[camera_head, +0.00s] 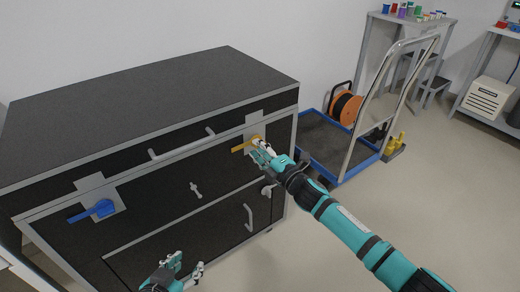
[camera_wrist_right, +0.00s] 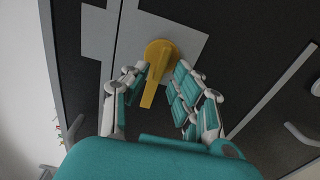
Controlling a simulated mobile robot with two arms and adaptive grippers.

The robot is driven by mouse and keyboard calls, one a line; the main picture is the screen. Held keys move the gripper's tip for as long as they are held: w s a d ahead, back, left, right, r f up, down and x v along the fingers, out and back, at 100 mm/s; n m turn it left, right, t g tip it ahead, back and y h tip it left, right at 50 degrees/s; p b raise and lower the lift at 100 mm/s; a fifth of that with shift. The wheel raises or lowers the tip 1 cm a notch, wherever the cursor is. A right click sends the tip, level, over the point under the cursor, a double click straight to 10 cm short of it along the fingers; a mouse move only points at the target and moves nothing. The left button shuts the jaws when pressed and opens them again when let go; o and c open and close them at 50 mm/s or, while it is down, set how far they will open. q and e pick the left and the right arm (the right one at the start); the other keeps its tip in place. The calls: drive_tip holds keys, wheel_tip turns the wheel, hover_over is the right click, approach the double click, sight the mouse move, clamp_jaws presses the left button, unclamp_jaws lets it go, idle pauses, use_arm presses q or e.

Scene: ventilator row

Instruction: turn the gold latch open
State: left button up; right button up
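The gold latch (camera_head: 241,147) is on a grey plate at the right end of the dark cabinet's front. In the right wrist view the gold latch (camera_wrist_right: 155,75) has a round hub and a straight handle. My right gripper (camera_head: 260,147) is at the latch. In the wrist view its open fingers (camera_wrist_right: 150,92) stand on both sides of the handle, with a gap visible at least on the left. Contact on the right side cannot be told. My left gripper (camera_head: 180,265) is low in front of the cabinet, away from the latch, its fingers apart and empty.
The cabinet (camera_head: 150,85) has a blue latch (camera_head: 98,210) at its left, bar handles (camera_head: 182,145) and a small cross-shaped handle (camera_head: 196,190). A blue-edged trolley (camera_head: 325,150) with an orange cable reel (camera_head: 345,107) stands to the right. The floor (camera_head: 430,195) at right is clear.

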drive_tip(key=shift+o, duration=0.2)
drive_tip(key=shift+s, duration=0.1)
drive_tip(key=v, duration=1.2)
